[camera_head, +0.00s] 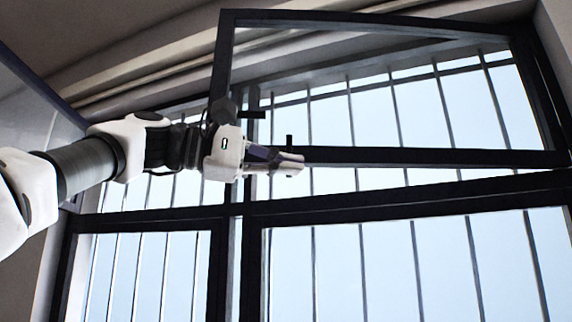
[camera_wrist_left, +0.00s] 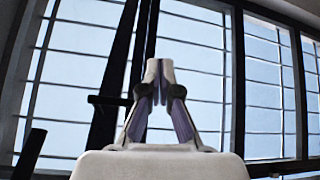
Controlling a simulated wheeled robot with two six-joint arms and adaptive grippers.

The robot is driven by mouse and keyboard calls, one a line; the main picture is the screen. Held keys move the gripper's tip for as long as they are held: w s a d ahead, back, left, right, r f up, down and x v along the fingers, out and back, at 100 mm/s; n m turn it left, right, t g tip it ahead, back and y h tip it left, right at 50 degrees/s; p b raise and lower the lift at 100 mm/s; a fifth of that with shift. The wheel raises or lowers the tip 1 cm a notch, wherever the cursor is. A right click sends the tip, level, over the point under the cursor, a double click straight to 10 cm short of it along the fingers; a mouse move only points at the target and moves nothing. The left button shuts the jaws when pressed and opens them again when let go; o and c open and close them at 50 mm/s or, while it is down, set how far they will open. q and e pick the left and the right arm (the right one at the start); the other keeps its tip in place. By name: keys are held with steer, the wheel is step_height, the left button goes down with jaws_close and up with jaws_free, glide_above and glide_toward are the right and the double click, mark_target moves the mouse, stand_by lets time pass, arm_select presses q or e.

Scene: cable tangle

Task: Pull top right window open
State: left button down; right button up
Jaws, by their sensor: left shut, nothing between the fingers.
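The top right window (camera_head: 420,157) is a dark-framed sash. It stands partly open, its left side swung out from the fixed frame and its right side close to the frame. My left gripper (camera_head: 300,163) reaches in from the left and is shut and empty, its fingertips at the sash's lower rail. I cannot tell whether they touch it. A small black handle-like piece (camera_head: 289,141) shows just above the fingers. In the left wrist view the shut fingertips (camera_wrist_left: 158,72) point at the barred glazing. My left wrist hides the sash's lower left corner. My right gripper is out of view.
The fixed dark window frame (camera_head: 350,207) runs below and behind the sash, with lower panes under it. Thin bars cross the bright openings. A dark upright (camera_wrist_left: 115,85) stands left of the fingers in the left wrist view.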

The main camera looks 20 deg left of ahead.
arm_select(q)
steer(key=shift+s, duration=0.35)
steer(key=shift+d+b, duration=0.1)
steer(key=shift+b, duration=0.2)
steer(key=s+d+n+t+y+b, duration=0.1)
steer(key=s+d+b, duration=0.3)
steer(key=s+b, duration=0.1)
steer(key=shift+s+d+t, duration=0.25)
steer(key=shift+s+t, duration=0.05)
steer(key=shift+s, duration=0.15)
stand_by(0.7)
steer(key=shift+s+d+r, duration=0.1)
steer(key=shift+s+r, duration=0.05)
